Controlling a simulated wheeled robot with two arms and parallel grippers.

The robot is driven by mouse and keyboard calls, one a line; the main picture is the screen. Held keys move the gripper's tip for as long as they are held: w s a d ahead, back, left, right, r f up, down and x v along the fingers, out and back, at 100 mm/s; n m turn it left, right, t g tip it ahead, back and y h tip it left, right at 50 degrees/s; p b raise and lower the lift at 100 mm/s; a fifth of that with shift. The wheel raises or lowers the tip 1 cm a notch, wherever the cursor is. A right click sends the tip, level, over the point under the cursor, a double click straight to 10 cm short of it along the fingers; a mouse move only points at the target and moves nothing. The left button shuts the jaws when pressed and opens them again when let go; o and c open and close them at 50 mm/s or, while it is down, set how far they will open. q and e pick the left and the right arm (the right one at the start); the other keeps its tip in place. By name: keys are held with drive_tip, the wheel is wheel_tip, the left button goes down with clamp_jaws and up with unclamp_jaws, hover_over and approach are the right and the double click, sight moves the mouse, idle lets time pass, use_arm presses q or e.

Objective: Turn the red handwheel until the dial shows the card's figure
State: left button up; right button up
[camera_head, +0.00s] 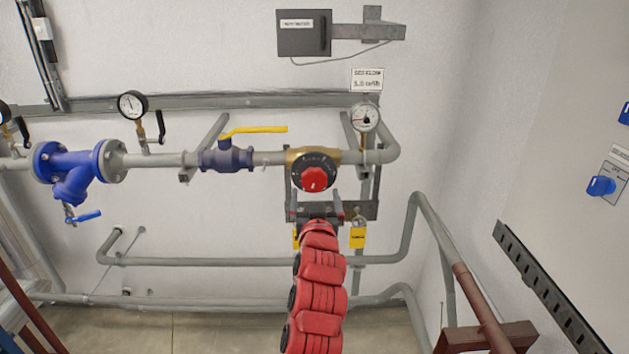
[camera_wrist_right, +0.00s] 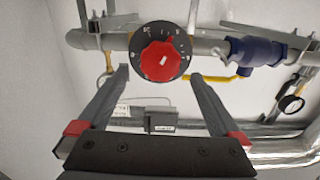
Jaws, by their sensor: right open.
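The red handwheel (camera_head: 315,179) sits at the centre of a black scale ring under a brass valve body (camera_head: 299,156) on the grey pipe. In the right wrist view the red handwheel (camera_wrist_right: 157,62) has a pale mark, and the black ring carries white marks. The round white dial (camera_head: 366,117) stands above right of the valve; its reading is too small to tell. The card (camera_head: 367,79) above it says set flow, apparently 5.5. My right gripper (camera_head: 316,207) is open just below the handwheel. In its wrist view the fingers (camera_wrist_right: 159,75) stand either side of the handwheel, apart from it.
A yellow-lever valve (camera_head: 228,158) and a blue strainer (camera_head: 75,168) lie left along the pipe, with a gauge (camera_head: 132,105) between. A grey box (camera_head: 303,33) is above. A cabinet stands right.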

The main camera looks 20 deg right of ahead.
sight(315, 183)
drive_tip(key=p+x, duration=0.2)
drive_tip(key=x, duration=0.3)
drive_tip(key=shift+w+r, duration=0.1)
drive_tip(key=shift+w+d, duration=0.15)
drive_tip(key=shift+w, duration=0.45)
